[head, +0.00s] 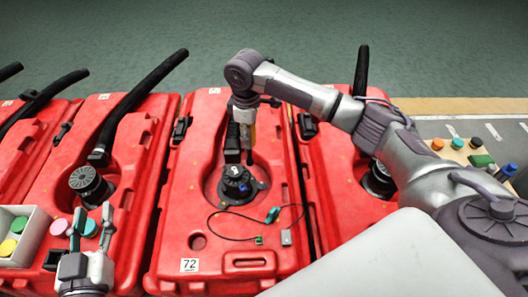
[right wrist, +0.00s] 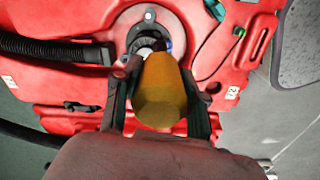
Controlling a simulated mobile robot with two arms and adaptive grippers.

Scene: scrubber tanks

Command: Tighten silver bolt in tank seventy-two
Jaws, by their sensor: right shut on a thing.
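Tank seventy-two (head: 178,225) is the red tank in the middle of the head view, with a white label "72" (head: 189,265). Its round black cap (head: 238,192) has small fittings on top. In the right wrist view a small silver bolt (right wrist: 149,16) shows on the cap's far side, and a blue one lies right of the tool. My right gripper (head: 243,108) is shut on a tool with a yellow-orange handle (right wrist: 160,95), above the cap. The handle hides the tool's tip, so I cannot tell whether it touches a bolt. My left gripper (head: 93,228) is open and empty, at lower left.
Other red tanks with black hoses stand on both sides. A thin black cable with a green connector (head: 273,215) lies on tank seventy-two. A bin of coloured caps (head: 22,235) is at lower left. Coloured knobs (head: 457,144) stand on a tray at right.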

